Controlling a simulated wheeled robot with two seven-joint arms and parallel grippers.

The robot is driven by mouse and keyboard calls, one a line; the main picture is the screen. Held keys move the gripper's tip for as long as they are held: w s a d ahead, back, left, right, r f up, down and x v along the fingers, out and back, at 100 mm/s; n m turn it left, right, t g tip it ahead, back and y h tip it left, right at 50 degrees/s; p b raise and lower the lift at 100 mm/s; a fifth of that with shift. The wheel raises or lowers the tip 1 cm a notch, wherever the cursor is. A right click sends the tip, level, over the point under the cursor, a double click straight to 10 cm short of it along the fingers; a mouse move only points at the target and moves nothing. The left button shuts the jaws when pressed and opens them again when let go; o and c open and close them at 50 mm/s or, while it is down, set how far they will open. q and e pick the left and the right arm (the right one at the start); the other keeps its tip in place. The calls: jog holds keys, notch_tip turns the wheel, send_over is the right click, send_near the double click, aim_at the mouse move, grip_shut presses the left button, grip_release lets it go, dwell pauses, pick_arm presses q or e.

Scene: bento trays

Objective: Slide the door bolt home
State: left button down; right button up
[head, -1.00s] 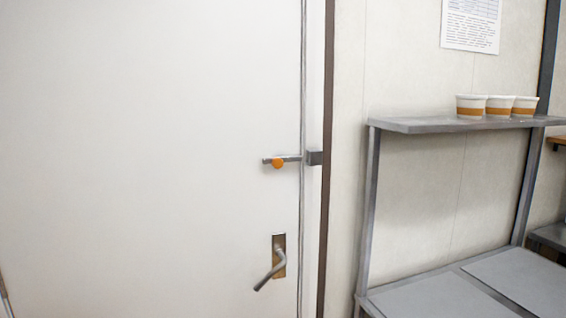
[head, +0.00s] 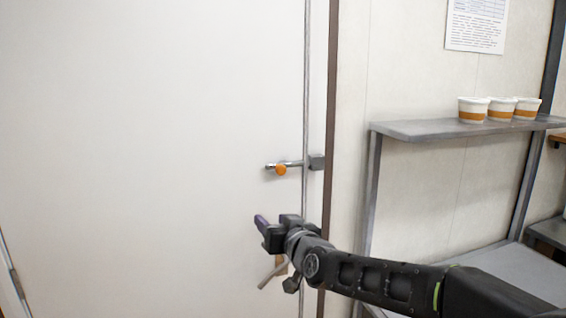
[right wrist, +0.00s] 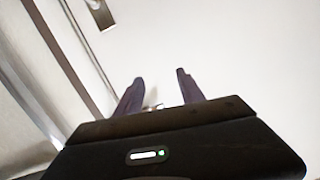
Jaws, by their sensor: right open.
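The door bolt (head: 293,164) is a short grey bar on the white door (head: 150,150), with a round orange knob (head: 281,170). The dark grey keeper (head: 317,162) is on the frame to its right. I cannot tell whether the bar's tip enters it. My right gripper (head: 272,220) is open below the bolt, apart from the knob, and covers most of the door handle (head: 270,276). In the right wrist view its two fingers (right wrist: 160,82) are spread, with a small unclear thing low between them. My left gripper is not in view.
A grey shelf (head: 430,130) holding several white and brown cups (head: 473,110) stands on the right. A printed sheet (head: 476,25) hangs on the wall above it. The dark door frame edge (head: 330,120) runs vertically beside the keeper. The door surface left of the bolt is clear.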

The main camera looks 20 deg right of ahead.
jog(key=t+h, duration=0.2)
send_near(282, 170)
jog(key=shift+w+d+r+n, duration=0.15)
jog(key=shift+w+r+n, duration=0.15)
jog(key=shift+w+n, duration=0.3)
jog(key=shift+w+f+p, duration=0.1)
jog(key=shift+w+p, duration=0.45)
jog(key=shift+w, duration=3.45)
grip_shut()
